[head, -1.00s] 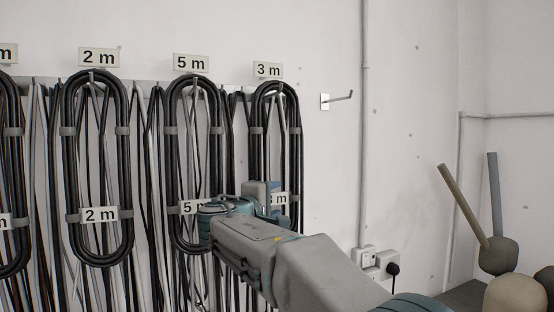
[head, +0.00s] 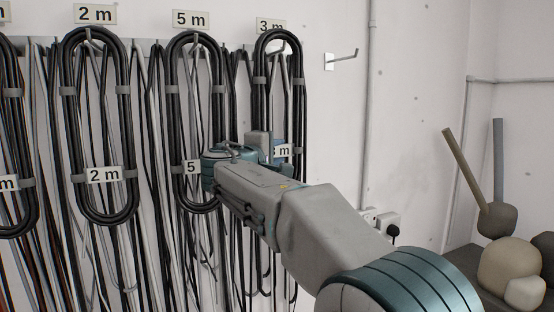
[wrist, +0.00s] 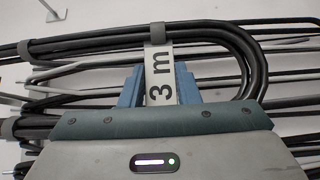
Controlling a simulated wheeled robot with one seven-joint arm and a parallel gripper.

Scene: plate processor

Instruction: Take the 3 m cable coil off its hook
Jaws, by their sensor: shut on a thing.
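The 3 m cable coil (head: 299,98) is a long black loop with grey ties, upright against the wall at the right end of the row. Its top overlaps the lower part of the 3 m wall sign (head: 270,25). Whether it still rests on its hook is hidden. My gripper (head: 266,150) is shut on the lower part of the coil, by its tag. In the wrist view, the blue fingers stand either side of the white 3 m tag (wrist: 160,78), and the coil (wrist: 245,60) curves round to the right. The exact contact is hidden behind the tag.
The 5 m coil (head: 176,110) hangs close on the left, with the 2 m coil (head: 70,130) beyond. Loose cables hang behind them. An empty hook (head: 342,57) juts out at the right, beside bare wall. A socket with a plug (head: 388,225) sits lower right.

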